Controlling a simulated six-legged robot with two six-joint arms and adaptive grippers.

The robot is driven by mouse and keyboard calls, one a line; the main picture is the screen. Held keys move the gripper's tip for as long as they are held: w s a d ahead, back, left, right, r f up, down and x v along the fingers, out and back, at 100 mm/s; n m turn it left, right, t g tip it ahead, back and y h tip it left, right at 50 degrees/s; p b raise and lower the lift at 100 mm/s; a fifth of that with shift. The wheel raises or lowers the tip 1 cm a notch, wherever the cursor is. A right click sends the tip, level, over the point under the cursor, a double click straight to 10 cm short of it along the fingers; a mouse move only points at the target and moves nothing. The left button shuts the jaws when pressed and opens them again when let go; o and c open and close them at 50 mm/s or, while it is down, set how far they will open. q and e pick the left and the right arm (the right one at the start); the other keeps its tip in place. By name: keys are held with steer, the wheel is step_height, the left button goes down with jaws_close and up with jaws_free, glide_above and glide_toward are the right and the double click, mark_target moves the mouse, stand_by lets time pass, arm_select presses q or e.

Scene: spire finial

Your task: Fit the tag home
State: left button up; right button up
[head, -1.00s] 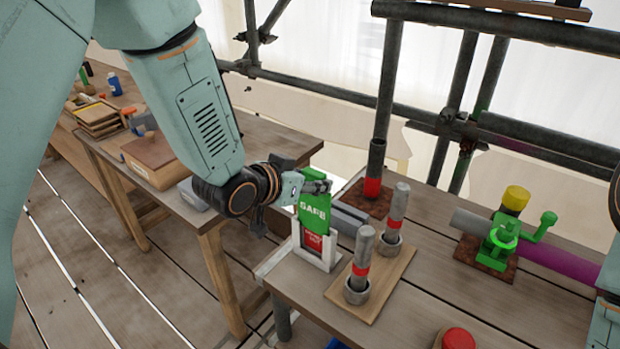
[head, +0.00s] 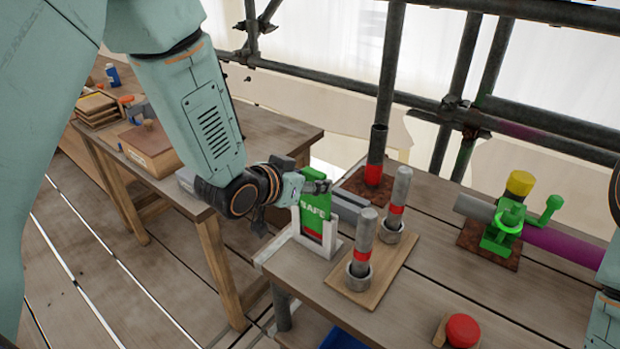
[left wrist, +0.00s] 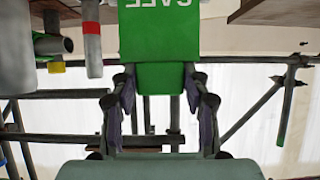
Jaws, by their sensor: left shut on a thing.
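The green tag (head: 314,208), with "SAFE" in white letters, stands upright in the white holder (head: 333,248) at the table's near left corner. Its lower part is inside the holder, with a little red showing below the green. My left gripper (head: 318,186) is shut on the tag's top end. In the left wrist view the tag (left wrist: 160,35) appears upside down between the two fingers (left wrist: 160,85). Whether the tag touches the holder's bottom cannot be told. My right gripper is not in view.
Two grey posts with red bands (head: 361,250) stand on a wooden board (head: 380,280) right of the holder. A green clamp (head: 504,225) with a yellow cap and a red button (head: 462,330) are farther right. Scaffold tubes (head: 385,80) rise behind.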

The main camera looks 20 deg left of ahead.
mark_target(313, 203)
arm_select(q)
steer(key=shift+f+b, duration=1.65)
steer(key=shift+f, duration=0.8)
steer(key=shift+w+f, duration=0.1)
steer(key=shift+f, duration=0.05)
steer(key=o, duration=1.1)
steer(key=shift+o, duration=0.2)
steer(key=o, duration=0.6)
steer(key=shift+c, duration=0.2)
steer(key=shift+f+b, duration=0.4)
steer(key=shift+f, duration=0.2)
